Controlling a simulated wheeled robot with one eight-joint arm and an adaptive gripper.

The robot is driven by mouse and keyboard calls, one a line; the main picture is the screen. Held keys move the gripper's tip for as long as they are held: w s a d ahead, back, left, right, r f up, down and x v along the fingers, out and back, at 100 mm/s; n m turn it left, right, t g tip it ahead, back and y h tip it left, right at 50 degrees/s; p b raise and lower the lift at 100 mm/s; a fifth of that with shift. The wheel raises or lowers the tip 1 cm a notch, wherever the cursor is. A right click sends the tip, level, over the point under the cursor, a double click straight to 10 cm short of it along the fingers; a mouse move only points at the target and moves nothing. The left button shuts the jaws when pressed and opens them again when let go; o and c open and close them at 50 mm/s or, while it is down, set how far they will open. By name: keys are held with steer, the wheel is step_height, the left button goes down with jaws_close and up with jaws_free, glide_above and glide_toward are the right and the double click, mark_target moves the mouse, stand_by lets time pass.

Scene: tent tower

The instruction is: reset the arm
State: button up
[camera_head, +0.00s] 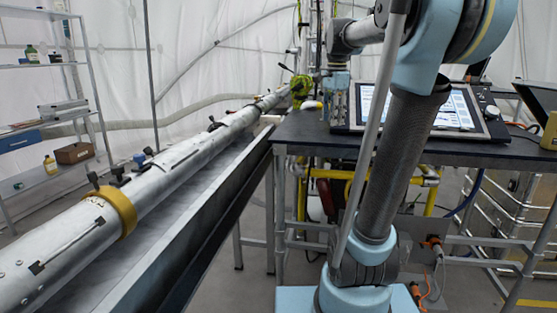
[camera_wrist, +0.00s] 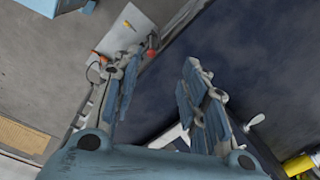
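My gripper (camera_wrist: 161,68) is open in the wrist view, with its two fingers well apart and nothing between them. In the camera_head view my arm rises in front of the dark table (camera_head: 300,133) and bends over it at the top. The gripper end (camera_head: 338,98) points down over the table's left part, beside the panel with a lit screen (camera_head: 455,110). Its fingers are too small there to judge, and my arm hides part of the panel. The wrist view shows the dark surface (camera_wrist: 235,45) below the fingers.
A long white tube (camera_head: 170,182) with a yellow ring (camera_head: 119,212) lies in a trough at left. A shelf (camera_head: 45,66) with bottles and boxes stands at far left. A yellow frame (camera_head: 430,182) and orange cables (camera_head: 424,292) are under the table. Grey floor shows between trough and table.

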steer(key=s+f+n, duration=0.7)
steer(key=s+f, duration=0.5)
steer(key=f, duration=0.2)
steer(key=s+f+n+t, duration=0.1)
steer(key=s+f+n, duration=0.6)
steer(key=s+f, duration=0.5)
step_height(320, 180, down, 4)
steer(key=shift+r+n, duration=0.25)
steer(key=shift+n, duration=0.05)
steer(key=shift+w+f, duration=0.2)
steer(key=shift+w, duration=0.2)
